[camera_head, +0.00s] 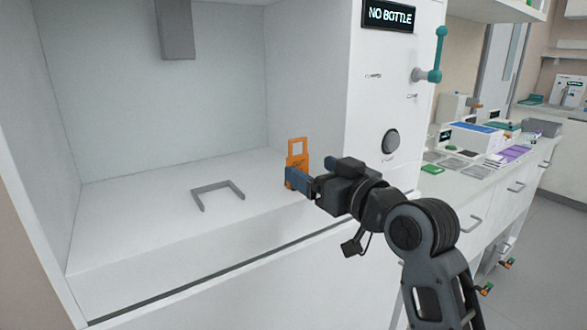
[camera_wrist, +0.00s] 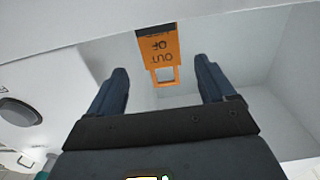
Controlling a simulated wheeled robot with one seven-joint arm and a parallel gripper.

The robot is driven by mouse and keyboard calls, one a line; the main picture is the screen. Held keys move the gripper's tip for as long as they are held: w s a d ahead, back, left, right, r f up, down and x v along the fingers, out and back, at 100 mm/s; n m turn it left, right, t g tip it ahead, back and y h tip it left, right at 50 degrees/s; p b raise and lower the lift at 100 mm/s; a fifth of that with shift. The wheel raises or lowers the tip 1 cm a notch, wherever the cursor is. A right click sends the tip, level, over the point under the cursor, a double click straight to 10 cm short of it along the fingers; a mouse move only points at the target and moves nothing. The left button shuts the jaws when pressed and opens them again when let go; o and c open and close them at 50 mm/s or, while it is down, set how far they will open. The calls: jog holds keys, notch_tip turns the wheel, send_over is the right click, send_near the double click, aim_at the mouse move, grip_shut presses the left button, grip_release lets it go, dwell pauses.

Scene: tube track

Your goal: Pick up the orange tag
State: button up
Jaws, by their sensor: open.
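The orange tag (camera_head: 297,153) stands upright near the right wall inside the white cabinet, with a rectangular opening in its upper part. In the wrist view the tag (camera_wrist: 158,49) appears upside down with dark lettering reading "OUT OF", and lies between and beyond the two fingers. My gripper (camera_head: 289,179) is at the tag's lower part in the head view and hides some of it. In the wrist view my gripper (camera_wrist: 163,78) has its blue-grey fingers wide apart, with nothing held between them. I cannot tell how far the fingertips are from the tag.
A grey U-shaped bracket (camera_head: 217,190) lies on the cabinet floor left of the tag. A grey block (camera_head: 176,28) hangs at the cabinet's back. A "NO BOTTLE" sign (camera_head: 389,15), a teal-handled lever (camera_head: 435,60) and a round knob (camera_head: 391,141) are on the right panel.

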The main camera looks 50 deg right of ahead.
aim_at(299, 163)
jog(key=p+x, duration=0.1)
jog(key=x, duration=0.6)
jog(key=shift+w, duration=0.3)
jog(key=c, duration=1)
